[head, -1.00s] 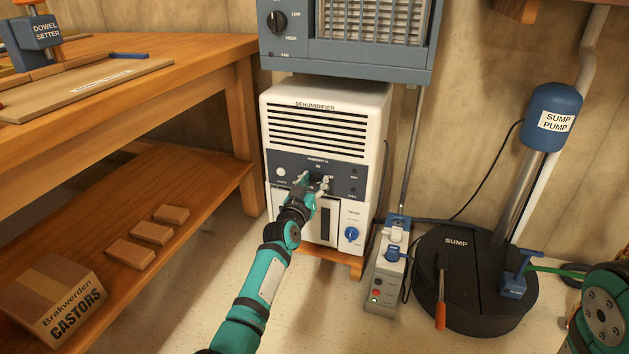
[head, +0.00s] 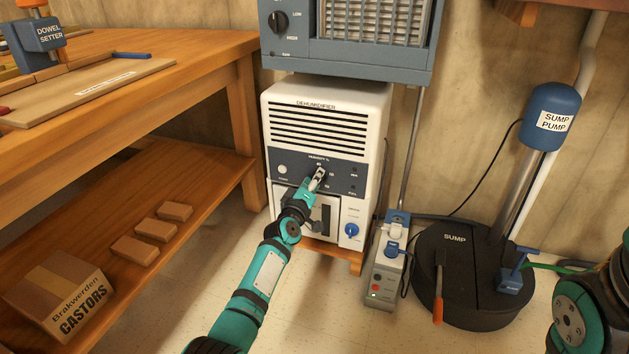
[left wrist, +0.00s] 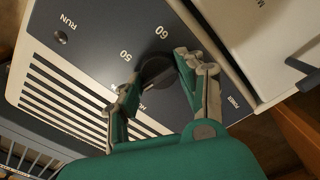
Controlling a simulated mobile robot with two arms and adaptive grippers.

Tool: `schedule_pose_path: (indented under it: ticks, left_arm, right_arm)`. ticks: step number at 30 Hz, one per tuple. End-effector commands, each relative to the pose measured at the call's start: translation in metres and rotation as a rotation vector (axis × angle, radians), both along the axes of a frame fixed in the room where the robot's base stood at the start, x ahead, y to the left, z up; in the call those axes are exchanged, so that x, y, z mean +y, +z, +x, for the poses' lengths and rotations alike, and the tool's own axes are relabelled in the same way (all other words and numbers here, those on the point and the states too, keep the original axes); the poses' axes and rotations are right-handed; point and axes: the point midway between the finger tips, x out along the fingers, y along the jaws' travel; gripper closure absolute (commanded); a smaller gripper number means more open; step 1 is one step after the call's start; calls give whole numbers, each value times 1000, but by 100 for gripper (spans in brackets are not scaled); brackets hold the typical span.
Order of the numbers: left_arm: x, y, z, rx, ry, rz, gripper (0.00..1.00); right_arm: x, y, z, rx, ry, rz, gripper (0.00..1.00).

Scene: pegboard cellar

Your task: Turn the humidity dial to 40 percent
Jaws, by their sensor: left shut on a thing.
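The fingers hide part of the scale, and I cannot read the setting the knob points to. Of my right arm only a link shows at the right edge in the head view; its gripper is out of frame.
A blue heater (head: 350,62) hangs just above the dehumidifier. A wooden bench (head: 190,50) stands at the left. A power strip (head: 385,275) and the sump (head: 470,280) with its pump (head: 552,115) are at the right. A blue knob (head: 351,230) sits lower on the dehumidifier.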

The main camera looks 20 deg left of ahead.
Motion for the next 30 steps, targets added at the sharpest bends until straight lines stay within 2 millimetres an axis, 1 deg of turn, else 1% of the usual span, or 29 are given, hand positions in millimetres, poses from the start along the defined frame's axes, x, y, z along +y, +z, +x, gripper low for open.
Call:
schedule_pose_path:
  ticks: [6,10,27,28,30]
  left_arm:
    - [1,-1,0,4,1,-110,93]
    - [1,-1,0,5,1,-148,93]
    - [2,-1,0,6,2,-178,93]
    - [2,-1,0,6,2,-178,59]
    - [2,-1,0,6,2,-178,49]
  right_arm:
    - [0,0,0,0,0,0,50]
    - [0,0,0,0,0,0,50]
    - [0,1,-1,-6,-1,-1,50]
    - [0,1,-1,-6,-1,-1,50]
    - [0,1,-1,-6,-1,-2,50]
